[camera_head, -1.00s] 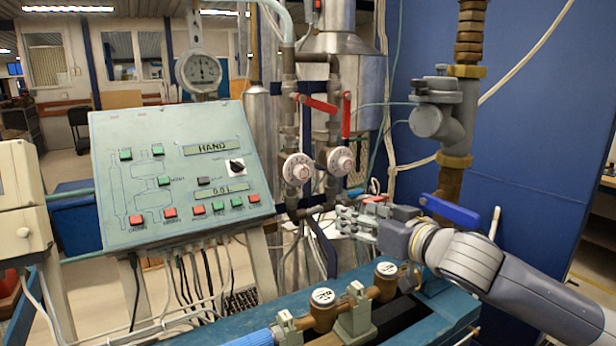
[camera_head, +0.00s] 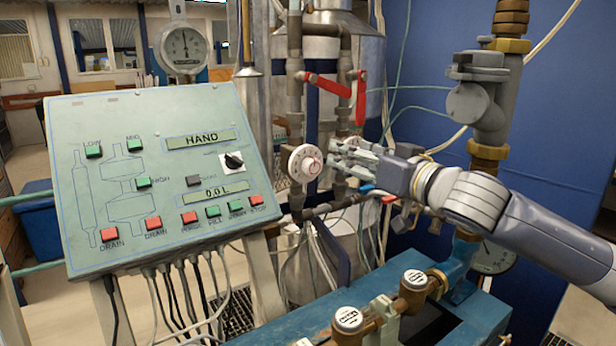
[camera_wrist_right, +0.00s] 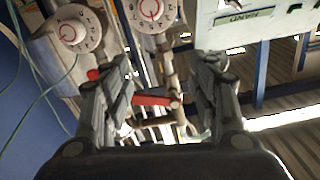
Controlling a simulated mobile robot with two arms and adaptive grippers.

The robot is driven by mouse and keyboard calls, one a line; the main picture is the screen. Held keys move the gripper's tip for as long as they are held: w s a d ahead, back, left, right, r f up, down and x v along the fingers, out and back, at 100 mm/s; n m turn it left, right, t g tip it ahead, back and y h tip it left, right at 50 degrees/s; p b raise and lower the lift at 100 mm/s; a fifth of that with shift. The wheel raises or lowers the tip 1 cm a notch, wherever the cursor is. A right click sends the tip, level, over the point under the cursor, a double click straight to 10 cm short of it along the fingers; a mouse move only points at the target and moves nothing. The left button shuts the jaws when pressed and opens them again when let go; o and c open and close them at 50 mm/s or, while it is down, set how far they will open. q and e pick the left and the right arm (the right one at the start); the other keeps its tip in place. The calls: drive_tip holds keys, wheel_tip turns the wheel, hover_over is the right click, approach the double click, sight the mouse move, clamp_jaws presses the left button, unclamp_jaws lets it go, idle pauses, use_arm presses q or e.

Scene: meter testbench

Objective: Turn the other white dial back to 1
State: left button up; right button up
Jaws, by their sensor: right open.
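Two white dials with red markings sit on the pipes right of the control panel. The left dial (camera_head: 305,163) is in clear view in the head view; it shows at the top of the right wrist view (camera_wrist_right: 150,12). The right dial is mostly hidden behind my right gripper in the head view, but shows at the upper left of the right wrist view (camera_wrist_right: 76,29). Their settings are too small to read surely. My right gripper (camera_head: 338,160) is open and empty close to the dials, its fingers (camera_wrist_right: 160,85) apart. My left gripper is out of view.
Two red valve levers, one slanted (camera_head: 325,85) and one upright (camera_head: 361,98), stand above the dials. The control panel (camera_head: 70,235) is at the left. Brown pipe fittings (camera_head: 347,320) run along the blue bench below. Thin cables hang around the pipes.

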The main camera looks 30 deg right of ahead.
use_arm(q)
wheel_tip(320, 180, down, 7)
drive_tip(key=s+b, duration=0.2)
drive_tip(key=b, duration=0.4)
use_arm(e)
approach(315, 168)
drive_tip(key=s, duration=0.3)
drive_tip(key=w+p, duration=0.1)
drive_tip(key=w, duration=0.2)
drive_tip(key=w+p, duration=0.2)
drive_tip(key=w, duration=0.1)
drive_tip(key=w+a+p, duration=0.1)
drive_tip(key=w+p, duration=0.1)
drive_tip(key=w, duration=0.2)
drive_tip(key=shift+w+a+p, duration=0.15)
drive_tip(key=shift+w+p, duration=0.2)
drive_tip(key=shift+w, duration=0.15)
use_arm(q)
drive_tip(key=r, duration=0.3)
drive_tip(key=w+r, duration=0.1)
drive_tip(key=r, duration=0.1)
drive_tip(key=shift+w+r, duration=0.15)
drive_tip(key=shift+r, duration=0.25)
use_arm(e)
drive_tip(key=c, duration=1.1)
